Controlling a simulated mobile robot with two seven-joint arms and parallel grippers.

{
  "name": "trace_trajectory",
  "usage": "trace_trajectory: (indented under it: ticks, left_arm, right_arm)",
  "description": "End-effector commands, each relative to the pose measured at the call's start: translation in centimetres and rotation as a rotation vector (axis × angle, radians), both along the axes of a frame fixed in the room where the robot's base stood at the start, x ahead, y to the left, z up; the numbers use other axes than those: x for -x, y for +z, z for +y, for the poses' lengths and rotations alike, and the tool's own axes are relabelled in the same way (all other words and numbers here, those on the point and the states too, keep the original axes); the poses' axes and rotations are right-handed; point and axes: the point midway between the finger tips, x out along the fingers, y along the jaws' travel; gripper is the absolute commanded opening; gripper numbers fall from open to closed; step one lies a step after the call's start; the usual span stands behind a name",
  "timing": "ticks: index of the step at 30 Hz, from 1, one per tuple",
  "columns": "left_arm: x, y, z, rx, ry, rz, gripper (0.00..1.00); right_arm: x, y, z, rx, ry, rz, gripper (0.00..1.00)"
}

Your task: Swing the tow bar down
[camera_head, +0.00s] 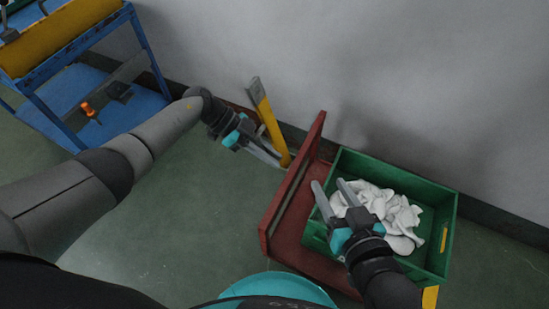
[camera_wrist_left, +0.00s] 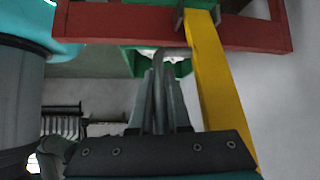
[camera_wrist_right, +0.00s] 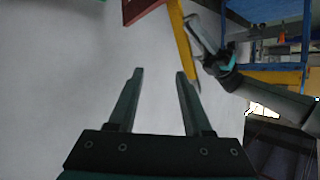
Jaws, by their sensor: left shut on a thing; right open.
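The tow bar (camera_head: 265,110) is a yellow bar with a grey upper end, standing steeply upright at the left end of the red cart (camera_head: 288,195). In the left wrist view, the yellow bar (camera_wrist_left: 212,75) meets the red frame (camera_wrist_left: 100,22) at a grey bracket. My left gripper (camera_head: 275,156) is beside the bar, shut on a thin grey bent rod (camera_wrist_left: 158,85) that reaches toward the bar; its joint with the bar is unclear. My right gripper (camera_head: 330,184) is open and empty above the green crate. The bar also shows in the right wrist view (camera_wrist_right: 183,45).
A green crate (camera_head: 448,225) holding white socks (camera_head: 395,215) sits on the cart. The grey wall (camera_head: 400,80) runs close behind the bar and cart. A blue rack (camera_head: 145,50) stands at the far left. Green floor (camera_head: 190,220) is clear left of the cart.

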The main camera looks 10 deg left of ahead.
Motion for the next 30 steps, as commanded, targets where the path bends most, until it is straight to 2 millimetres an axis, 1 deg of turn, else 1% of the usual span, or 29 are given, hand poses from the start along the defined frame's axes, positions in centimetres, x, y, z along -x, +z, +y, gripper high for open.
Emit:
trace_trajectory:
  ticks: [1, 6, 13, 19, 30]
  left_arm:
    - [-0.2, -0.3, 0.3, 0.010, 0.003, 0.003, 0.00]
    - [-0.3, -0.3, 0.7, 0.049, 0.003, 0.016, 0.00]
    - [-0.4, -0.3, 1.0, 0.083, 0.002, 0.027, 0.00]
    - [-0.4, -0.3, 1.1, 0.098, 0.002, 0.032, 0.00]
    - [-0.4, -0.3, 1.2, 0.101, 0.002, 0.033, 0.00]
  right_arm:
    - [0.1, -0.1, 0.4, -0.020, 0.002, -0.030, 0.50]
    - [0.3, 0.7, 1.3, -0.088, 0.001, -0.135, 0.50]
    - [0.7, 1.6, 1.9, -0.149, -0.004, -0.230, 0.50]
    - [0.9, 2.1, 2.0, -0.175, -0.007, -0.270, 0.50]
    - [1.0, 2.2, 2.1, -0.181, -0.008, -0.281, 0.50]
